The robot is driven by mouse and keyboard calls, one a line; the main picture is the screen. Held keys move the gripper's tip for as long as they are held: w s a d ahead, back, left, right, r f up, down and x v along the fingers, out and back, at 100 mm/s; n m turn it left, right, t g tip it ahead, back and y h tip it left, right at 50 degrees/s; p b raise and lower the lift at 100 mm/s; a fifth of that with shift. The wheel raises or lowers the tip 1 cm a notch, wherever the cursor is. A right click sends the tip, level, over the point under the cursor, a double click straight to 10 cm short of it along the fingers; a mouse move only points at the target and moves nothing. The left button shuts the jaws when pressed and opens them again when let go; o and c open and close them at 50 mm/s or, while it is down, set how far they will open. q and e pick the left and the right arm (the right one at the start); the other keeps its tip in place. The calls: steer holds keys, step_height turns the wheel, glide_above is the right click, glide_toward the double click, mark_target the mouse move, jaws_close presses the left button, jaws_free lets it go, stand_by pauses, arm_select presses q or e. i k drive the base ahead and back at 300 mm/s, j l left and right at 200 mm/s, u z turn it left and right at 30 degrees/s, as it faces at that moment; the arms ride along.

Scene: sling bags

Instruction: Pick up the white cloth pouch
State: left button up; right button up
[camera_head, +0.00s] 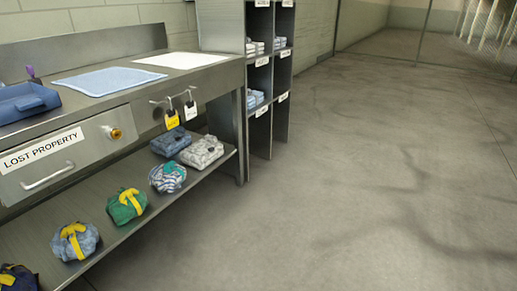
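Several cloth bundles lie in a row on the lower shelf of the metal bench. The palest is a whitish, grey-patterned cloth pouch (202,152) at the shelf's right end. Beside it on the left is a blue patterned bundle (170,141). In front lies a blue-and-white striped bundle (167,177). Nearer are a green bundle with a yellow strap (126,207), a light blue bundle with a yellow strap (74,242), and a dark bundle (18,279) cut by the frame edge. Neither of my grippers is in view.
A cubby rack (278,128) stands behind. The floor (370,190) at right is clear.

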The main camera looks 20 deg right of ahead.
mark_target(195, 160)
steer(key=z, duration=0.3)
steer(key=i+u, duration=0.2)
steer(key=i, duration=0.35)
steer(key=i+u, duration=0.15)
steer(key=i, duration=0.4)
steer(key=i+l+u, duration=0.2)
steer(key=i, duration=0.35)
steer(key=i+l+u, duration=0.2)
steer(key=i, duration=0.35)
